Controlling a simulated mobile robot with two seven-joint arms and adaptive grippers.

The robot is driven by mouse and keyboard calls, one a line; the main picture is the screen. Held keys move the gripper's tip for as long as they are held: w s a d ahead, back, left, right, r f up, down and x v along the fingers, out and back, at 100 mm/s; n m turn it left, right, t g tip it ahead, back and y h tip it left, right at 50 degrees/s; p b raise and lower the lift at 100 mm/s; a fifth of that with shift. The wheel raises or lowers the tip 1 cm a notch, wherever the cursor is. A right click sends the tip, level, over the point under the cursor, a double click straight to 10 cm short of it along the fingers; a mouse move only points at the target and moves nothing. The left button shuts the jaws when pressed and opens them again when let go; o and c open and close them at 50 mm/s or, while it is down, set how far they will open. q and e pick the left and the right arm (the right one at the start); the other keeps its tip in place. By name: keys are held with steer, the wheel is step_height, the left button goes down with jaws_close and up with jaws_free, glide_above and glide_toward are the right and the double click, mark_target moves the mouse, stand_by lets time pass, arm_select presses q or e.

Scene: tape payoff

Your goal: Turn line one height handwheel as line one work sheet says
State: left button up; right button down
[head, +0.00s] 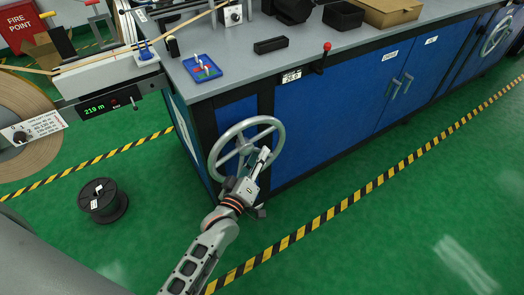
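A grey spoked handwheel (222,146) stands at the near corner of the blue cabinet bench. My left gripper (263,156) is at the right part of this wheel, in front of its spokes and rim. Its fingers overlap the wheel, so I cannot tell whether they are closed on it. My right gripper is not in view.
A second handwheel (497,35) is at the far right of the bench. A green display (95,110) reads 219 m. A red-knobbed lever (325,53) juts from the bench edge. A black spool (102,200) stands on the floor. Striped tape marks the open green floor.

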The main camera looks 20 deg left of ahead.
arm_select(q)
steer(key=shift+w+f, duration=0.15)
steer(key=shift+w, duration=1.1)
steer(key=shift+c, duration=0.4)
jaws_close()
